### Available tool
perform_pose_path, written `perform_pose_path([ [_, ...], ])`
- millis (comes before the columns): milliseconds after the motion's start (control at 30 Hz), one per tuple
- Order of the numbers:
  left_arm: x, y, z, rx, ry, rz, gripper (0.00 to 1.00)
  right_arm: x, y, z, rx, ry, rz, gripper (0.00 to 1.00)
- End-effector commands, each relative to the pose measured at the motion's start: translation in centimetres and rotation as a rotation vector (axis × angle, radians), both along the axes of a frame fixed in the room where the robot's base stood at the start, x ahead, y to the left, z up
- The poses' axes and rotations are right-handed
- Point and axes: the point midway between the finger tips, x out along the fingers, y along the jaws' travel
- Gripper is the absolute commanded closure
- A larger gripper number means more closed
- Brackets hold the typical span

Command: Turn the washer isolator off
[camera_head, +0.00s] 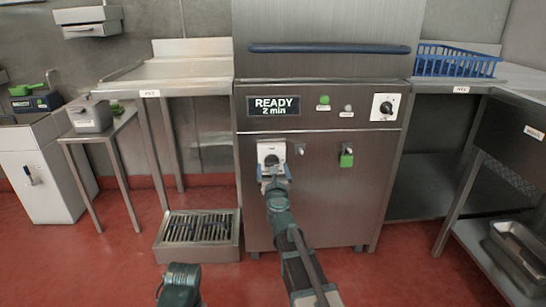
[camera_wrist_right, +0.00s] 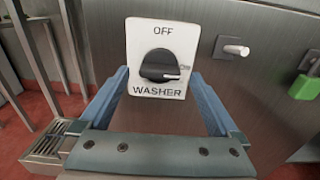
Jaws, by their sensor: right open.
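The washer isolator (camera_wrist_right: 157,58) is a white plate marked OFF at the top and WASHER below, with a black round knob (camera_wrist_right: 158,66). The knob's white pointer points right, not up at OFF. In the head view the isolator plate (camera_head: 268,148) is on the machine's lower front panel. My right gripper (camera_head: 273,174) is in front of it; in the right wrist view the gripper (camera_wrist_right: 160,82) is open, its blue fingers left and right of the knob with nothing between them that it grips. Whether the fingers touch the plate cannot be told.
A metal peg (camera_wrist_right: 234,50) and a green padlock (camera_head: 346,157) are to the right of the isolator. The machine has a READY display (camera_head: 273,106) and another black knob (camera_head: 386,107) above. A floor grate box (camera_head: 200,252) stands at lower left.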

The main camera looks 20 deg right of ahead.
Motion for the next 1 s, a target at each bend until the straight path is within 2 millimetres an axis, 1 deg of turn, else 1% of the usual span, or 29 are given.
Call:
perform_pose_path([
  [33,0.0,0.0,0.0,0.0,0.0,0.0,0.5,0.7,0.0,0.0,0.0,0.0,0.0,0.03],
  [167,0.0,0.0,0.0,0.0,0.0,0.0,0.5,0.5,0.0,0.0,0.0,0.0,-0.001,0.03],
  [567,0.0,0.0,0.0,0.0,0.0,0.0,0.5,1.6,-0.2,0.0,0.0,0.0,0.0,0.03],
  [800,0.0,0.0,0.0,0.0,0.0,0.0,0.5,1.6,-0.2,0.0,0.0,0.0,0.0,0.03],
  [967,0.0,0.0,0.0,0.0,0.0,0.0,0.5,1.6,-0.2,0.0,0.0,0.0,-0.001,0.31],
  [1000,0.0,0.0,0.0,0.0,0.0,0.0,0.5,1.6,-0.2,0.0,0.0,0.0,-0.001,0.39],
])
